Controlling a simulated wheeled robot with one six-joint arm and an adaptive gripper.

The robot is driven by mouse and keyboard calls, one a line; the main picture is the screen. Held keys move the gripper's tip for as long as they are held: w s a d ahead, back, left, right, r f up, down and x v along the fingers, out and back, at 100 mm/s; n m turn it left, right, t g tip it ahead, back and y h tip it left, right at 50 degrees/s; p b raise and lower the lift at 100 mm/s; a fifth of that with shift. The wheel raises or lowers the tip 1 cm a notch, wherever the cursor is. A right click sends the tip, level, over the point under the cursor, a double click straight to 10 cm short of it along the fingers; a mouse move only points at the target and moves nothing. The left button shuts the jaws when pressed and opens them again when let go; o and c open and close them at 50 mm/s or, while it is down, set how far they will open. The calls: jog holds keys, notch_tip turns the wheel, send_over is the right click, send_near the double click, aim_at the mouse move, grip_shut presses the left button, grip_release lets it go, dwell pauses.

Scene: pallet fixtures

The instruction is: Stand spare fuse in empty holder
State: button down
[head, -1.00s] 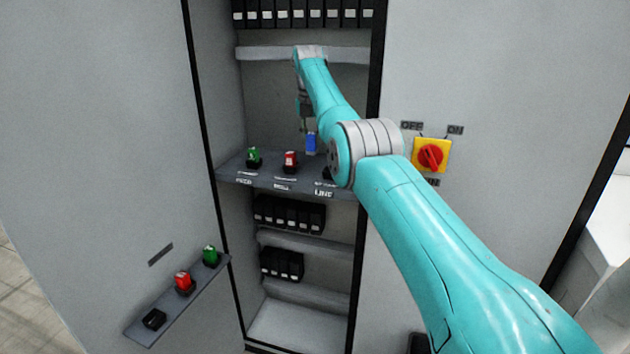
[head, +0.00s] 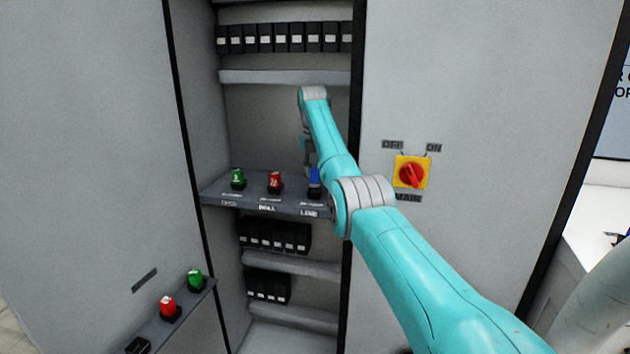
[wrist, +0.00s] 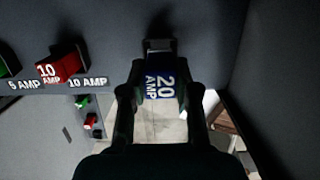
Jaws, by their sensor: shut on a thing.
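The blue 20 AMP fuse (head: 314,178) is upright at the right holder position of the cabinet shelf, above the LINE label. In the wrist view the blue fuse (wrist: 160,84) sits between both fingers of my gripper (wrist: 160,92), which is shut on it. A black holder (wrist: 158,48) shows just beyond the fuse; I cannot tell whether the fuse is fully seated in it. In the head view my gripper (head: 309,165) is partly hidden by my arm.
A green fuse (head: 238,178) and a red fuse (head: 275,181) stand left on the shelf (head: 225,196). The door ledge carries a green fuse (head: 195,279), a red fuse (head: 168,305) and an empty black holder (head: 138,345). A main switch (head: 412,173) is right.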

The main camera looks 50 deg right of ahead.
aim_at(315, 179)
jog(key=shift+f, duration=1.65)
jog(key=shift+f, duration=0.1)
jog(key=c, duration=0.8)
grip_release()
jog(key=shift+c, duration=0.2)
notch_tip(315, 179, up, 12)
jog(key=a, duration=0.1)
jog(key=shift+s+a, duration=0.3)
jog(key=shift+a, duration=0.05)
